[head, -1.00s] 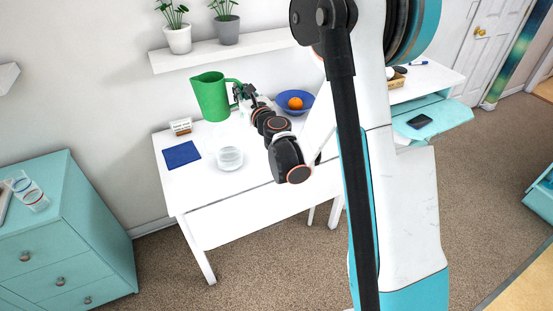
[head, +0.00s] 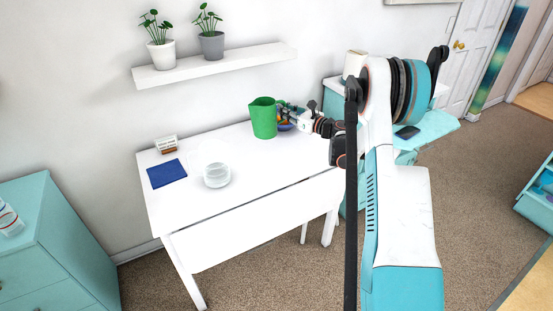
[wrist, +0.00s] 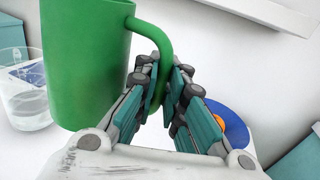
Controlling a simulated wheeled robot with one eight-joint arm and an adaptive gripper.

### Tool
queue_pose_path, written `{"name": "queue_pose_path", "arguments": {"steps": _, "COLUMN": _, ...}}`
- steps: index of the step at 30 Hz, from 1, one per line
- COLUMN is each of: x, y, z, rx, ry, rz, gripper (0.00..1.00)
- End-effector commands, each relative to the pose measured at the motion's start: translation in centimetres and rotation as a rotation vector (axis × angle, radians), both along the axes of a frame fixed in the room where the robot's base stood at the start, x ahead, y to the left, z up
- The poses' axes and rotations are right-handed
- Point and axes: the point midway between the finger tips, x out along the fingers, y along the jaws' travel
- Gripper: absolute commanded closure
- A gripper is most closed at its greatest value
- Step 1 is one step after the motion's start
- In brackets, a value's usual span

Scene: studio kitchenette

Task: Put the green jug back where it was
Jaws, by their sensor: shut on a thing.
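The green jug (head: 263,118) is upright at the back of the white table (head: 250,165). I cannot tell whether its base touches the top. My gripper (head: 284,112) is to its right, shut on its handle. In the wrist view, the jug's body (wrist: 85,65) fills the left side, and the handle passes between the fingers of my gripper (wrist: 165,78).
A blue bowl (wrist: 225,113) with an orange (wrist: 239,134) lies behind my gripper, mostly hidden in the head view. A plant shelf (head: 215,67) hangs above.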

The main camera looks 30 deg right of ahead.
Motion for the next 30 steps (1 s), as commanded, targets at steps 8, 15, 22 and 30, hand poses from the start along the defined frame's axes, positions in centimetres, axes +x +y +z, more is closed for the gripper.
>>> {"name": "queue_pose_path", "arguments": {"steps": 8, "x": 0.0, "y": 0.1, "z": -7.0, "rx": 0.0, "ry": 0.0, "rz": -0.001, "gripper": 1.0}}
{"name": "queue_pose_path", "arguments": {"steps": 15, "x": 0.0, "y": 0.1, "z": -11.8, "rx": 0.001, "ry": 0.0, "rz": -0.001, "gripper": 1.0}}
{"name": "queue_pose_path", "arguments": {"steps": 22, "x": 0.0, "y": 0.1, "z": -13.4, "rx": 0.001, "ry": 0.0, "rz": -0.001, "gripper": 1.0}}
{"name": "queue_pose_path", "arguments": {"steps": 30, "x": 0.0, "y": 0.1, "z": -16.5, "rx": 0.0, "ry": 0.0, "rz": -0.001, "gripper": 1.0}}
